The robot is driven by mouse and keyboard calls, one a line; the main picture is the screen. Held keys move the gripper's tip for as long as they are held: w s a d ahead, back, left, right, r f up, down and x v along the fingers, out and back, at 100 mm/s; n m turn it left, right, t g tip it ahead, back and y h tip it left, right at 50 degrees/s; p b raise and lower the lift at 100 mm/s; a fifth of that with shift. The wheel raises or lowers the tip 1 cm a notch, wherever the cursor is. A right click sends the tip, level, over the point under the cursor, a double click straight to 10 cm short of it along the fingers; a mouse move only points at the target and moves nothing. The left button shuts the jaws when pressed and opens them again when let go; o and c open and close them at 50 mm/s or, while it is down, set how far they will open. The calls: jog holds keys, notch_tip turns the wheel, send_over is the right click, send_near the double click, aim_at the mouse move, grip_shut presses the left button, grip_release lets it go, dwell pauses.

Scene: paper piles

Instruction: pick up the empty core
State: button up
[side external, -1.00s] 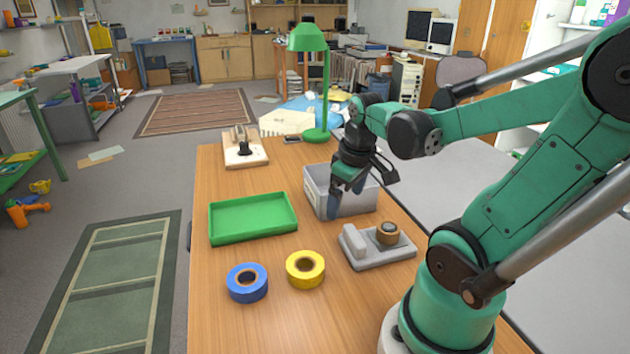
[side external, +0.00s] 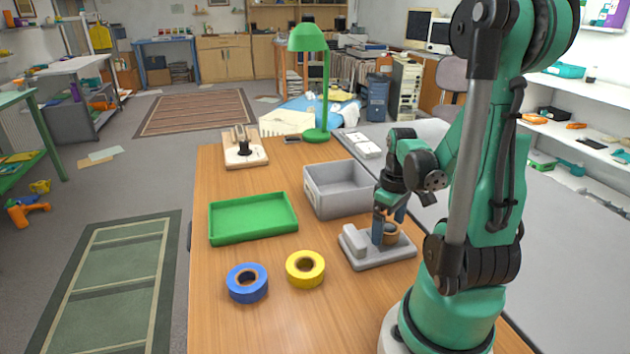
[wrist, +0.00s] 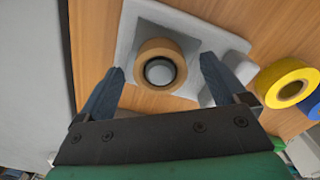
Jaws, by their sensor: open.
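The empty core (side external: 391,235) is a brown cardboard ring on the grey dispenser base (side external: 372,256), at the right of the table. In the wrist view the core (wrist: 160,65) sits around a round grey hub, and the dispenser base (wrist: 135,20) shows beneath it. My gripper (side external: 388,232) points down at the core, its blue fingers near the core's sides. In the wrist view my gripper (wrist: 162,78) is open, with one finger on each side of the core and a gap to both. Whether the fingertips are level with the core is hard to tell.
A blue tape roll (side external: 247,283) and a yellow tape roll (side external: 305,269) lie left of the dispenser. A green tray (side external: 252,236) and a grey bin (side external: 318,201) stand behind them. A green lamp (side external: 323,110) stands at the back.

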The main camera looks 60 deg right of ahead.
jog(key=shift+f, duration=0.25)
jog(key=c, duration=1.3)
jog(key=shift+c, duration=0.2)
jog(key=shift+r, duration=0.2)
